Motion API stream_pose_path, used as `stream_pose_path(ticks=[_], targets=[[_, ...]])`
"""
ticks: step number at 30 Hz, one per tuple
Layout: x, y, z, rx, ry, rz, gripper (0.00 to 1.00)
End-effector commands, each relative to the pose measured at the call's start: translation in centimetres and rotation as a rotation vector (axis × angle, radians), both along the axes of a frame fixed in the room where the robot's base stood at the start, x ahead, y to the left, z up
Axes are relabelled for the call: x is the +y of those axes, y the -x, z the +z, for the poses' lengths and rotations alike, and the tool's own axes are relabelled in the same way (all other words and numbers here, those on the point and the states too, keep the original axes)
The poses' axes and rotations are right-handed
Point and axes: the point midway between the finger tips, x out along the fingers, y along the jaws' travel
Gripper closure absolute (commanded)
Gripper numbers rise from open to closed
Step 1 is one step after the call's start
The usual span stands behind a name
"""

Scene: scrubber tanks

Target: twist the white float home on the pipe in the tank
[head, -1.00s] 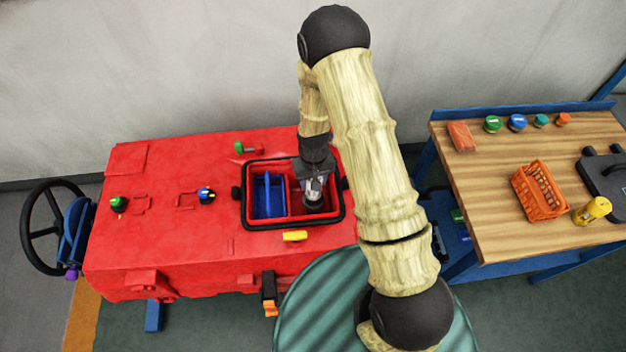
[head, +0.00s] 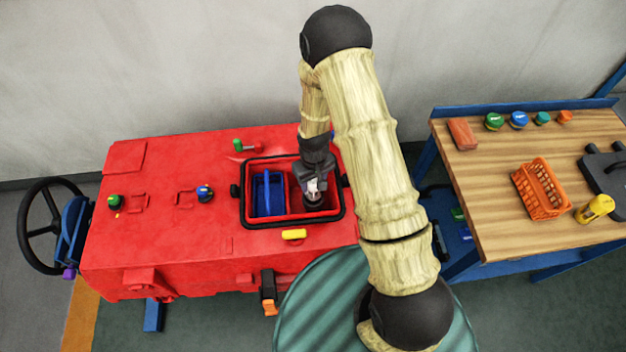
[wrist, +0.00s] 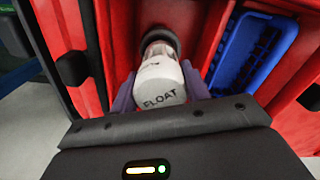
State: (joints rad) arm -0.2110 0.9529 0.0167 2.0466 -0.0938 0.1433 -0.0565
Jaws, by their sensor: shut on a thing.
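The white float (wrist: 160,84), marked FLOAT, sits between the two fingers of my gripper (wrist: 162,98) in the wrist view. The fingers are shut on its sides. The float's far end meets a dark round collar (wrist: 157,36) inside the red tank. The pipe itself is mostly hidden behind the float, and I cannot tell how far the float is seated on it. In the head view my gripper (head: 314,190) reaches down into the right part of the tank opening (head: 292,218), with a bit of the white float showing between its fingers.
A blue basket (head: 267,194) fills the left part of the tank opening, close to my gripper. A wooden bench (head: 480,215) at right holds an orange basket (head: 540,190), a yellow bottle (head: 595,208) and several caps.

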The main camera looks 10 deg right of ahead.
Motion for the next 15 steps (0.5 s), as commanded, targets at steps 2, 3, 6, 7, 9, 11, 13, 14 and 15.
stream_pose_path(ticks=[2, 3, 6, 7, 9, 11, 13, 14, 15], targets=[[-0.01, -0.01, 0.03, 0.000, 0.000, 0.000, 0.77], [0.00, -0.01, 0.03, 0.000, 0.000, 0.000, 0.77], [0.00, -0.01, 0.03, 0.000, 0.000, 0.000, 0.77], [0.00, 0.00, 0.01, 0.000, 0.000, 0.000, 0.77], [0.00, 0.00, -0.11, 0.000, 0.000, 0.000, 0.77], [0.00, 0.00, -0.29, 0.000, 0.000, 0.000, 0.77], [0.00, 0.00, -0.54, 0.000, 0.000, 0.000, 0.77], [0.00, 0.00, -0.65, 0.000, 0.000, 0.000, 0.77], [0.01, 0.00, -0.78, 0.000, 0.000, 0.000, 0.77]])
